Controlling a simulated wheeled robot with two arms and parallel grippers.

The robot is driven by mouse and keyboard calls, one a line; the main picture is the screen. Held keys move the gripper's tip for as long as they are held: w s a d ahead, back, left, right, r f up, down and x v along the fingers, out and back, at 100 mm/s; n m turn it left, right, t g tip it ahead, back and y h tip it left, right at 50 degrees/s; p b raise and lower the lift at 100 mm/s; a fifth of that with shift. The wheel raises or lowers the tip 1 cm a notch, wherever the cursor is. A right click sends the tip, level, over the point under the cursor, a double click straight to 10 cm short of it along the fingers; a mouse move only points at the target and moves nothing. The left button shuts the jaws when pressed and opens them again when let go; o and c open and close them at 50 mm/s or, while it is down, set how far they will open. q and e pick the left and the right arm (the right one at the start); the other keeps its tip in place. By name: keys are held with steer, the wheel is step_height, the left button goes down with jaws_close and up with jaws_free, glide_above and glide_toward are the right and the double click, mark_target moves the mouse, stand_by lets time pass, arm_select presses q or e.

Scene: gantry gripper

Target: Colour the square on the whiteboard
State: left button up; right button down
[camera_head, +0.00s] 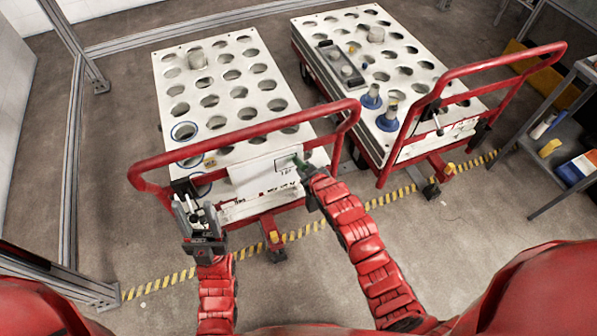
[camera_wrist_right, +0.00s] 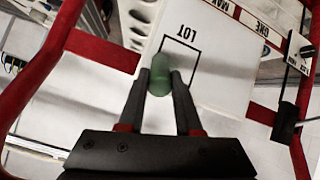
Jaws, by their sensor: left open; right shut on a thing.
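The whiteboard (camera_head: 252,182) hangs on the front of the left cart, below its red handle. It fills much of the right wrist view (camera_wrist_right: 225,85), where a black-outlined square (camera_wrist_right: 196,53) shows beside the word LOT. The inside of the square that shows looks pale. My right gripper (camera_head: 306,170) is shut on a green marker (camera_wrist_right: 160,72), whose end overlaps the lower left of the square in the wrist view. I cannot tell whether the tip touches the board. My left gripper (camera_head: 190,207) is open at the board's left, near the cart's front edge.
The left cart (camera_head: 222,118) has a white top with rows of holes and a red handle (camera_head: 240,135). A second cart (camera_head: 440,75) at the right carries blue-based parts (camera_head: 387,120). A shelf (camera_head: 540,155) stands far right. Yellow-black tape (camera_head: 160,283) crosses the floor.

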steer(key=shift+b, duration=0.3)
steer(key=s+a+b, duration=0.2)
steer(key=a, duration=0.4)
steer(key=shift+a, duration=0.3)
steer(key=shift+s, duration=0.1)
steer(key=s+d, duration=0.2)
steer(key=s, duration=0.3)
steer(key=shift+s+p, duration=0.35)
stand_by(0.4)
